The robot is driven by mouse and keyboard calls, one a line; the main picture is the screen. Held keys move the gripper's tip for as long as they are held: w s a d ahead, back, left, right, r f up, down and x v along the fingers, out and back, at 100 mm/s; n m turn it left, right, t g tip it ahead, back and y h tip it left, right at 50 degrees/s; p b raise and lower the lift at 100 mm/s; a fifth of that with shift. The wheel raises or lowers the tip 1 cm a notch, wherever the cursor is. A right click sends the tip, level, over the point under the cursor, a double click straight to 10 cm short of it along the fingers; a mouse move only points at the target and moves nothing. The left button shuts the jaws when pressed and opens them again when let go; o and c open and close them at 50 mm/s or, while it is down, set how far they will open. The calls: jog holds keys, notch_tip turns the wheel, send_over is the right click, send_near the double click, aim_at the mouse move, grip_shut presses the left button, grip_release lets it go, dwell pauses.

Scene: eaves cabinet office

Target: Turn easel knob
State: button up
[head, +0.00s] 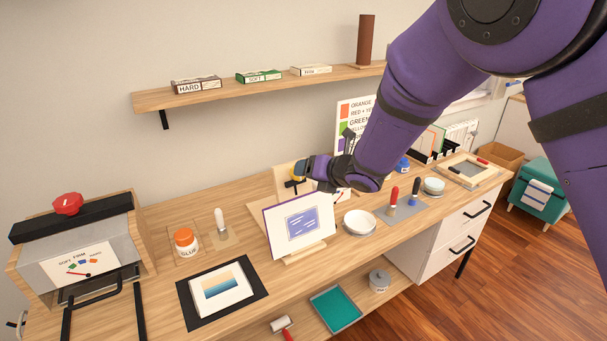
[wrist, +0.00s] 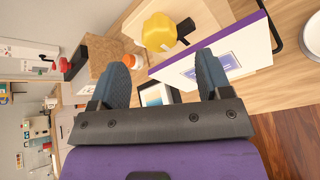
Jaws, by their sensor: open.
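The easel (head: 305,257) is wooden and stands on the desk, bearing a white board (head: 273,226) with a purple edge and a blue picture. The board also shows in the wrist view (wrist: 205,62). The yellow easel knob (wrist: 160,32) is behind the board, with a dark bar beside it. In the head view only a bit of the knob (head: 297,172) shows next to my gripper (head: 299,178). In the wrist view my gripper (wrist: 162,72) is open, and the knob lies just beyond its fingertips, roughly centred between them. No contact is visible.
A wall shelf (head: 230,95) runs above.

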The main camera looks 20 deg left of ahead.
jog(key=v, duration=0.4)
jog(key=shift+s+d+r, duration=0.15)
jog(key=shift+s+d, duration=0.05)
jog(key=shift+d, duration=0.1)
jog(key=w+d+r+m+t+h, duration=0.2)
jog(key=d+r+m, duration=0.35)
jog(key=d, duration=0.25)
jog(key=w+d+r+m+t+h, duration=0.1)
jog(key=d+r+m+h, duration=0.1)
jog(key=d+r+m, duration=0.55)
jog(key=s+d+r+m+h, duration=0.2)
jog(key=d+m, duration=0.2)
jog(key=d, duration=0.4)
jog(key=s+d+r+m+h, duration=0.1)
jog(key=s+d+m, duration=0.1)
jog(key=d+m, duration=0.35)
jog(key=s+d+r+m+g+h, duration=0.2)
jog(key=s+d+r+m+h, duration=0.15)
jog(key=s+d+m, duration=0.8)
jog(key=s+d+m+g, duration=0.1)
jog(key=s+d+m, duration=0.1)
jog(key=s, duration=0.6)
jog(key=s+d+m+g, duration=0.1)
jog(key=s+d+m, duration=0.2)
jog(key=s, duration=0.6)
jog(key=shift+d+f+m, duration=0.3)
jog(key=shift+f+m, duration=0.2)
jog(key=shift+m, duration=0.2)
